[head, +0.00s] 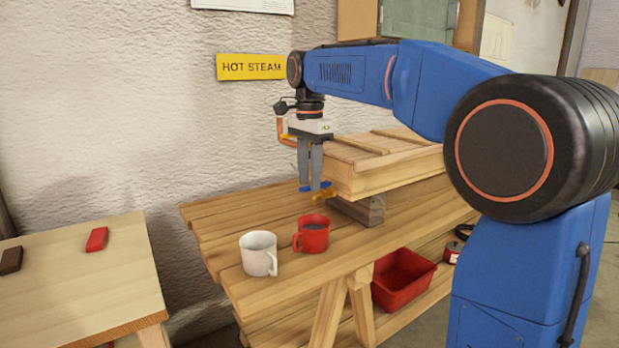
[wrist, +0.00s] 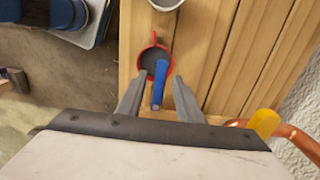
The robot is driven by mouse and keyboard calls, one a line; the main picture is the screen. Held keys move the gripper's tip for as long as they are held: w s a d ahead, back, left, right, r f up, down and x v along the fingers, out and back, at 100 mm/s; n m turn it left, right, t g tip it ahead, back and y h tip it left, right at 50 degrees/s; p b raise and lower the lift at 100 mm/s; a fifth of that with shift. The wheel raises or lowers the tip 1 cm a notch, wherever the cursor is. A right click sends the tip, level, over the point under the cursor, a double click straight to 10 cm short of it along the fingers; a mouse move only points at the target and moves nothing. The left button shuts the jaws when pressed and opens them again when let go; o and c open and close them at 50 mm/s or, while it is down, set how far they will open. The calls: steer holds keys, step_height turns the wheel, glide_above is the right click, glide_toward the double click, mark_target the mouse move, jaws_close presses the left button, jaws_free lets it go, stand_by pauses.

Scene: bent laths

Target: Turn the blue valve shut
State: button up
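The gripper looks open around or just above the lever; contact is unclear. The lever's pivot is hidden.
A red mug (head: 314,236) and a white mug (head: 259,253) stand on the slatted bench (head: 222,232) near the valve. A copper pipe (wrist: 298,142) and yellow handle (wrist: 264,123) are nearby. A "HOT STEAM" sign (head: 250,67) hangs behind.

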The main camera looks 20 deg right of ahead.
steer(key=shift+f, duration=0.2)
jaws_close()
steer(key=shift+s+n, duration=0.15)
steer(key=shift+n, duration=0.15)
steer(key=s+d+n, duration=0.3)
steer(key=d+n, duration=0.4)
steer(key=n, duration=1)
stand_by(0.3)
steer(key=shift+s+r+n, duration=0.1)
steer(key=shift+n, duration=0.2)
